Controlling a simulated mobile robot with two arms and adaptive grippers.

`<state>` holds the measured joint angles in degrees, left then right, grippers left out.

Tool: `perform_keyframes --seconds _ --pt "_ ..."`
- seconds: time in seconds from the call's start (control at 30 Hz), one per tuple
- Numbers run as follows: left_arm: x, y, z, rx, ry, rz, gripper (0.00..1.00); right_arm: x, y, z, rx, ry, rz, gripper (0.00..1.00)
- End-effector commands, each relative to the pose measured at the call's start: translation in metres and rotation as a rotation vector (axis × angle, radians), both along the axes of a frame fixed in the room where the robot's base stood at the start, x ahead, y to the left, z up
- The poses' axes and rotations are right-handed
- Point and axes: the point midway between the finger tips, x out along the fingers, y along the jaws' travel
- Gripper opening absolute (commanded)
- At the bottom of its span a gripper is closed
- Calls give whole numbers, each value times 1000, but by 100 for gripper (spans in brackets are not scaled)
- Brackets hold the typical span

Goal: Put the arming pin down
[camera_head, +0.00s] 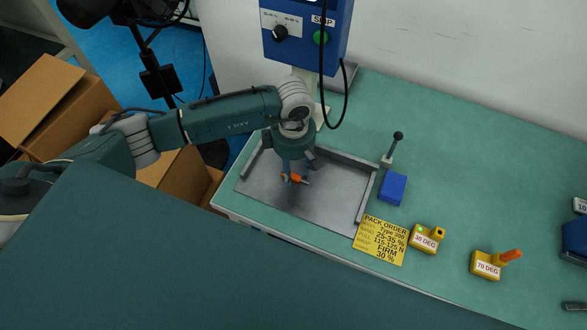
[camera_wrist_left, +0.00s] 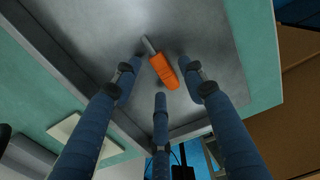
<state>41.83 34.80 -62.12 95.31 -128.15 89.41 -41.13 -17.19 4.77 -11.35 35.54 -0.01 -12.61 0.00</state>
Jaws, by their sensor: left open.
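The arming pin (camera_head: 296,178), orange with a grey metal tip, appears to lie on the grey metal tray (camera_head: 325,207). My left gripper (camera_head: 294,170) is directly above it, pointing down. In the left wrist view the pin (camera_wrist_left: 163,71) lies between the spread fingers of the left gripper (camera_wrist_left: 160,82), which is open; no finger visibly clamps it. The yellow 30 DEG block (camera_head: 424,239) has a green light and an empty-looking socket. The yellow 70 DEG block (camera_head: 486,265) holds another orange pin (camera_head: 511,256). My right gripper is out of view.
Raised rails border the tray. A blue box with a black-knobbed lever (camera_head: 392,188) stands right of it, near a yellow pack order card (camera_head: 381,240). A blue control box (camera_head: 306,30) with a hanging cable is behind. Open green bench (camera_head: 465,165) lies at right.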

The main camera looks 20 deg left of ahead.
Motion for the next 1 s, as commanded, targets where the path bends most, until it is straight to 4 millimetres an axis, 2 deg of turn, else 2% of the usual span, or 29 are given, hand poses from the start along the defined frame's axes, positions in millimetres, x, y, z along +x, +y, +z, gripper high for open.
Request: perform_keyframes --seconds 0.3,0.5,0.7,1.0 --pt "2 1 65 1 -9 -2 42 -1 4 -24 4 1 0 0" --pt "1 0 97 0 -5 -1 42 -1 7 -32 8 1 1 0" --pt "-1 0 109 0 -1 0 42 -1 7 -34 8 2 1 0" --pt "-1 0 110 0 -1 0 42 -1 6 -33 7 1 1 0"
